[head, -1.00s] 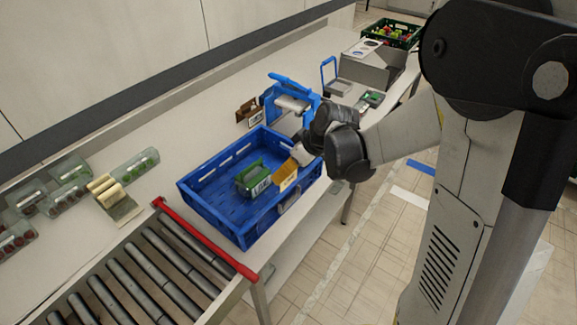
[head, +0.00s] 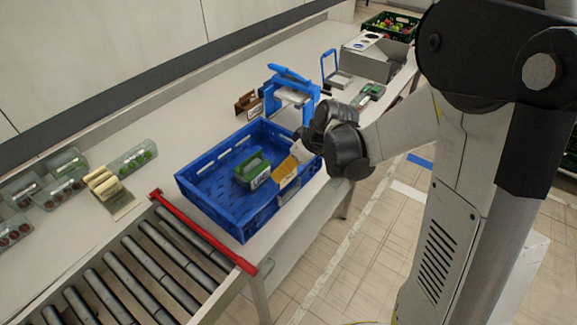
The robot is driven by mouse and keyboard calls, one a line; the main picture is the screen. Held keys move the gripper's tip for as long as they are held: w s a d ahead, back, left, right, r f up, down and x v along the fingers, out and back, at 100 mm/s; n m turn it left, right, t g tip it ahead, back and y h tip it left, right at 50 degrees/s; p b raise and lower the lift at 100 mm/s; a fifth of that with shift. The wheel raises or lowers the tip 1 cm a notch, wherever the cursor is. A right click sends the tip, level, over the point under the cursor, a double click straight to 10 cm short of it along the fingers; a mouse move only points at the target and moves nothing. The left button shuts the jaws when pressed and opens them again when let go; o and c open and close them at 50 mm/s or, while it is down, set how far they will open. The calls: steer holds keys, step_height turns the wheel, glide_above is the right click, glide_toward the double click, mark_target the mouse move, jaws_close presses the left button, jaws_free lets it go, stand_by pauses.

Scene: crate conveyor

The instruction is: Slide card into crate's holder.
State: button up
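A blue crate (head: 208,212) sits on the table beside the end of the roller conveyor. My gripper (head: 304,149) is at the crate's right corner, seen from behind. A small pale patch shows by its fingers, but I cannot tell if it is the card or part of the gripper. My wrist hides the fingertips.
A blue-framed device (head: 293,92) stands just behind the crate, with a small brown box (head: 248,105) beside it. The conveyor's red end bar (head: 205,236) is close to the crate.

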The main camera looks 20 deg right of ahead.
mark_target(289, 179)
steer(key=shift+f, duration=0.15)
steer(key=shift+f+b, duration=1.05)
steer(key=shift+b, duration=0.1)
steer(key=shift+f, duration=0.15)
steer(key=shift+f+b, duration=0.75)
steer(key=shift+b, duration=0.05)
steer(key=shift+f, duration=0.2)
steer(key=shift+f+b, duration=0.5)
steer(key=shift+b, duration=0.2)
steer(key=o, duration=0.9)
steer(key=shift+o, duration=0.4)
